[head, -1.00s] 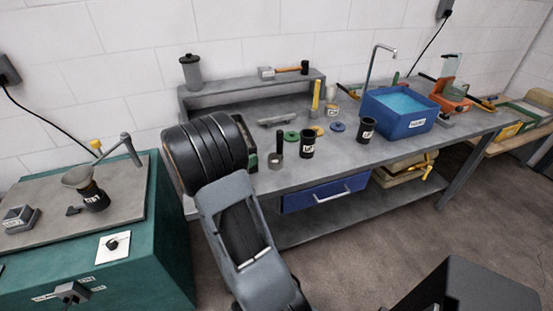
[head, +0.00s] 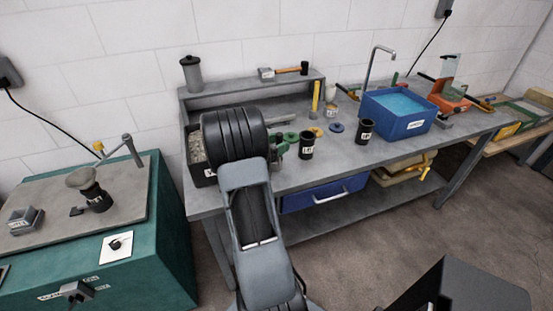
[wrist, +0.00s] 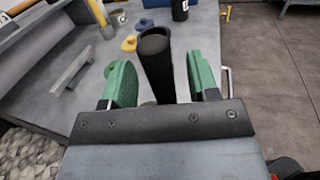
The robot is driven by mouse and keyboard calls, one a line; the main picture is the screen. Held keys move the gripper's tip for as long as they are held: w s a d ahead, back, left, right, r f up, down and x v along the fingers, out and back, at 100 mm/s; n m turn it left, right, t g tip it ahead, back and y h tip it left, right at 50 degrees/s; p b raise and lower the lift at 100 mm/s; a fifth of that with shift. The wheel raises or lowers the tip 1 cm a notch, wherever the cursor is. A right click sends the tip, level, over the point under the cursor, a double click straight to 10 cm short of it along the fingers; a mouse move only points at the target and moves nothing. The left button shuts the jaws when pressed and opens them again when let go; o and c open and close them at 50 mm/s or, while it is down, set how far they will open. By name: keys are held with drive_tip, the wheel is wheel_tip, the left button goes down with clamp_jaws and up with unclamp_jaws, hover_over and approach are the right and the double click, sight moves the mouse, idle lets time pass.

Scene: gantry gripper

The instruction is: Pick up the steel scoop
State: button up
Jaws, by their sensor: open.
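My gripper (wrist: 160,88) is open, its two green fingers wide apart.
A gravel-filled tray (head: 196,152) stands left of my wrist and also shows in the wrist view (wrist: 25,155). A yellow lid (wrist: 128,43), a blue lid (head: 336,127), another black cup (head: 366,131) and a blue water basin (head: 400,118) stand farther right.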

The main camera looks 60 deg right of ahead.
drive_tip(key=shift+s+d, duration=0.15)
drive_tip(key=shift+d, duration=0.25)
drive_tip(key=shift+c, duration=0.4)
drive_tip(key=c, duration=0.8)
drive_tip(key=shift+c, duration=0.2)
